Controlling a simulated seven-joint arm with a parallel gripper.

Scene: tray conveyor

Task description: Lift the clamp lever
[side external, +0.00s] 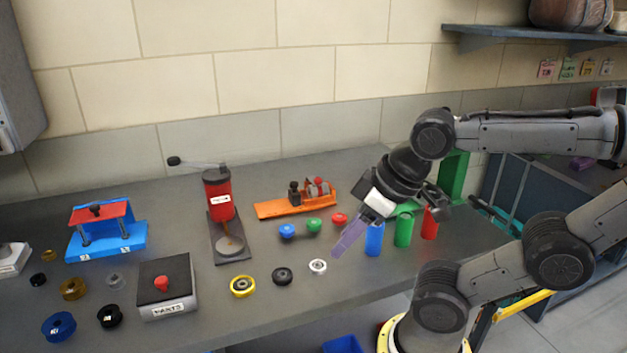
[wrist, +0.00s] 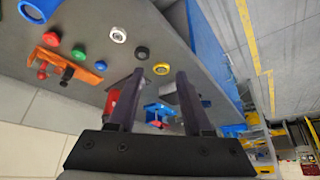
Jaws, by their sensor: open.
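No part is plainly marked as a clamp lever. A blue fixture (side external: 107,246) with a red top plate (side external: 98,213) and a dark knob stands at the far left of the bench. A red upright device (side external: 219,197) with a grey crank arm (side external: 200,165) ending in a black knob stands right of it. My gripper (side external: 342,250) is open and empty, pointing down above the bench, well right of both. In the wrist view my gripper (wrist: 160,72) has its fingers apart, with the blue fixture (wrist: 160,109) seen beyond between them; the left finger partly hides the red device (wrist: 110,104).
Blue, green and red cylinders (side external: 404,229) stand close right of my gripper. An orange tray (side external: 270,209) with small items lies behind. Several rings and knobs (side external: 243,286) and a grey box with a red button (side external: 162,284) occupy the front.

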